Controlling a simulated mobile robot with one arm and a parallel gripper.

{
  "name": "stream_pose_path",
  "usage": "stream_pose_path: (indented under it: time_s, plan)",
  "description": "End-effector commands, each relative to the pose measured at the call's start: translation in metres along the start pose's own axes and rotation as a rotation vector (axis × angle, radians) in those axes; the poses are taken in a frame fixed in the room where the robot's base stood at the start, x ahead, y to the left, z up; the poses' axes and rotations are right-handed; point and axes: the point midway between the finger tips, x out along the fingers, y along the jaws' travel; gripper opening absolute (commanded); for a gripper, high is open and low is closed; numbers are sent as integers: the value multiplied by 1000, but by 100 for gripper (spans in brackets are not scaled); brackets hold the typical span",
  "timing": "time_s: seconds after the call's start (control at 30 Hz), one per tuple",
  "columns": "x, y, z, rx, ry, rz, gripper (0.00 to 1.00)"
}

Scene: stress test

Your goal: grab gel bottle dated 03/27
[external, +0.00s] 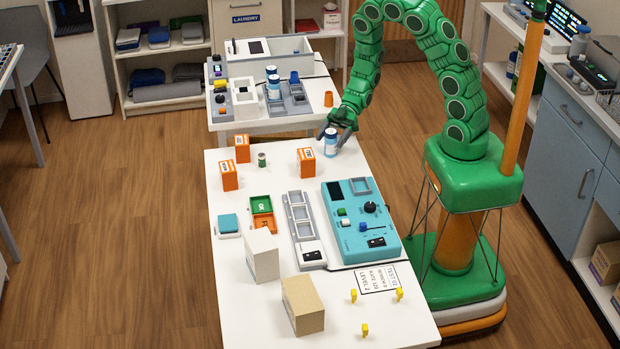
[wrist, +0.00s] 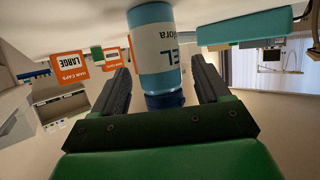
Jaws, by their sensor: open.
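A white and blue gel bottle (external: 331,148) stands upright at the far right edge of the white table (external: 225,290). In the wrist view, which looks upside down, the bottle (wrist: 155,50) shows blue and white label areas with part of the lettering "EL", and a dark blue cap. No date is readable on it. My gripper (external: 338,131) is at the bottle's top. In the wrist view my gripper (wrist: 162,78) is open, with one finger on each side of the bottle and visible gaps. A similar blue and white bottle (external: 272,88) stands on the back table.
Orange hair-cap boxes (external: 307,162) stand left of the bottle, with a small green can (external: 262,160). A teal control panel (external: 362,232) and a grey tray (external: 302,222) lie nearer. The back table (external: 225,126) holds white bins and devices. Bare tabletop surrounds the bottle.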

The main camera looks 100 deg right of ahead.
Motion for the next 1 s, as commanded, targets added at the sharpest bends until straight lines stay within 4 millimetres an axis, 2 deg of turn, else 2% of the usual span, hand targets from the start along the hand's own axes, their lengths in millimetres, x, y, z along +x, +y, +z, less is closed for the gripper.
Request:
stream_pose_path:
  time_s: [0.1, 0.3, 0.63, 1.0]
  plan:
    - [13, -1, -1, 0, 5, -2, 76]
    - [26, -1, 0, 0, 0, -1, 76]
    - [28, -1, 0, 0, 0, 0, 74]
    - [28, -1, 0, 0, 0, 0, 18]
